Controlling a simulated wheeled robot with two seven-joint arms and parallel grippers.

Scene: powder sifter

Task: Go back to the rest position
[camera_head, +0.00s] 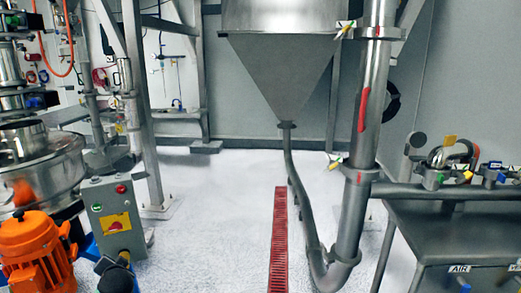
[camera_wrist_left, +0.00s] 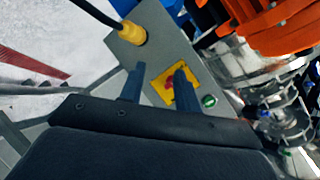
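My left gripper (camera_wrist_left: 158,76) shows in the left wrist view. Its two dark fingers stand apart with nothing between them. They point toward the grey control box (camera_wrist_left: 150,55), with the red button on its yellow plate (camera_wrist_left: 160,92) seen behind and beside the right finger. Whether the fingers touch the box cannot be told. In the head view the control box (camera_head: 136,240) stands at the lower left, with a red button, a green button and the yellow plate (camera_head: 116,223). No gripper shows in the head view. My right gripper is in neither view.
An orange motor (camera_head: 35,250) and the steel sifter (camera_head: 45,165) stand left of the box. A black cable leaves the box through a yellow gland (camera_wrist_left: 132,33). A hopper (camera_head: 280,70) and pipe stand centre, a dark table (camera_head: 455,235) at right. Floor between is clear around a red grate (camera_head: 280,230).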

